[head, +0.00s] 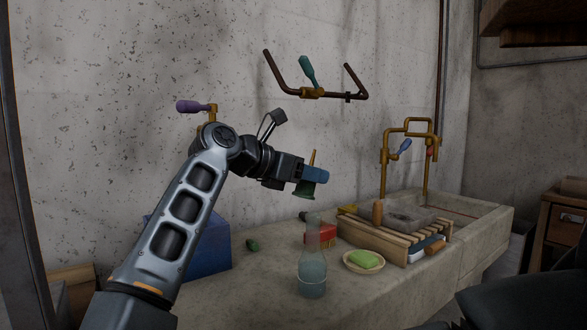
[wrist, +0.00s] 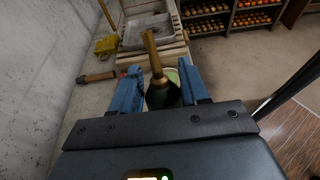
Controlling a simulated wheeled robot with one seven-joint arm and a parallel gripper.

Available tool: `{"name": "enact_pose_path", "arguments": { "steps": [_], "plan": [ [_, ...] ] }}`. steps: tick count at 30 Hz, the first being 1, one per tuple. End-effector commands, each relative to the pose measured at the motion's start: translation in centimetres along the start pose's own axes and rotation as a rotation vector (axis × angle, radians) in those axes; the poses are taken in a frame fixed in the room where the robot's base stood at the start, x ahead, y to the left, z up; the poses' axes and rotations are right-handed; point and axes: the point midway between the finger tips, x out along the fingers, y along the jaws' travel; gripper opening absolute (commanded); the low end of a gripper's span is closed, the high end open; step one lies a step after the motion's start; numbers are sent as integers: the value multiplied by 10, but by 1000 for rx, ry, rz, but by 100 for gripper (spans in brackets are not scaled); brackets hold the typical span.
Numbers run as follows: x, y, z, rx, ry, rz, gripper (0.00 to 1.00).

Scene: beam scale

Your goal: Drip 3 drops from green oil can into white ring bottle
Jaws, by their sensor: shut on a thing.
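My gripper (head: 316,174) is shut on the green oil can (head: 306,190) and holds it in the air above the counter. The can looks roughly upright, with its dark green base down and its brass spout pointing up. In the wrist view the can (wrist: 163,96) sits between the blue fingers of my gripper (wrist: 160,82), with its spout rising between them. A clear bottle (head: 312,275) with bluish liquid stands upright on the counter, below the can in the head picture. I cannot make out a white ring on it. No drops show.
A red box (head: 325,234) stands behind the bottle. A dish with green soap (head: 366,259) and a slatted rack (head: 412,243) are to its right. A blue box (head: 205,245) is left. Pipes (head: 314,93) run along the wall above. The counter's front left is clear.

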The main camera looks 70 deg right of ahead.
Motion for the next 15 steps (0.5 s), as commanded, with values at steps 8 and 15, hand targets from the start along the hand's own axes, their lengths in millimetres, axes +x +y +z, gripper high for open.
{"name": "enact_pose_path", "arguments": {
  "steps": [8,15],
  "plan": [
    [-2,0,-21,0,176,3,14],
    [-2,0,-47,-1,353,2,14]
  ]
}}
